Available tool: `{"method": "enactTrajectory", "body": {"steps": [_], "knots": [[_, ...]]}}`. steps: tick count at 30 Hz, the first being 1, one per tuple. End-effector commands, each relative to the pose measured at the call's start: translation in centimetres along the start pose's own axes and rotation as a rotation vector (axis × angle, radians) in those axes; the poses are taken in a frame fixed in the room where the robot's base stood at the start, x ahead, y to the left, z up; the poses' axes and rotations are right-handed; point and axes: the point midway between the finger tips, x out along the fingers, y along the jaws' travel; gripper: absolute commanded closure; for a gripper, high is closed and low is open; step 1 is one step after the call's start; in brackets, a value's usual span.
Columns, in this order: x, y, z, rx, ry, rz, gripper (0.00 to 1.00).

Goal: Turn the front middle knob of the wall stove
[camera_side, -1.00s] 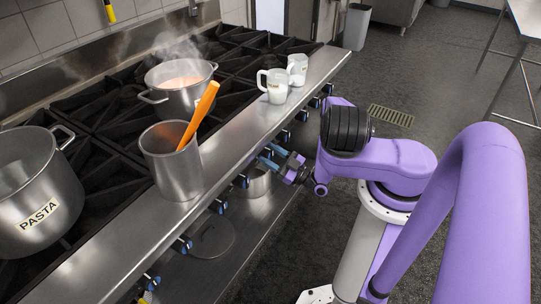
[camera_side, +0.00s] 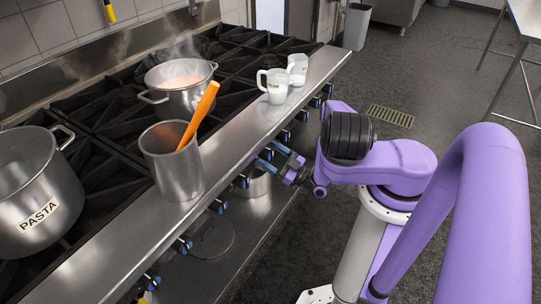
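The stove (camera_side: 262,118) has a steel front ledge with a row of blue-handled knobs below it. My gripper (camera_side: 268,158) is at the knobs near the middle of the row, its blue fingers pointing at the stove front. The fingers reach a knob there, but it is mostly hidden by them, and I cannot tell whether they grip it. One knob (camera_side: 242,181) shows just nearer the camera than my gripper, and another (camera_side: 284,136) just beyond it. The gap between my fingertips is too small to make out.
A steel pot with a PASTA label (camera_side: 38,190), a steel container (camera_side: 172,170) with an orange utensil (camera_side: 200,112), a steaming pot (camera_side: 180,88) and two white mugs (camera_side: 277,86) stand on the stove top. The floor (camera_side: 400,80) behind my arm is clear.

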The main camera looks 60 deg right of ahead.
Motion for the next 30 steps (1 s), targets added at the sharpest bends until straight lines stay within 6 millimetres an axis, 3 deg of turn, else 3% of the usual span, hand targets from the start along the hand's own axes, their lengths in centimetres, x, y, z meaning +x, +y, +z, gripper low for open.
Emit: {"method": "enactTrajectory", "body": {"steps": [10,24,30], "knots": [[-0.3,0.0,-0.1,0.001,0.004,-0.001,0.26],[-4.8,0.0,-0.1,0.001,0.003,0.003,0.26],[-5.6,-0.1,-0.1,-0.001,0.005,-0.002,0.26]]}}
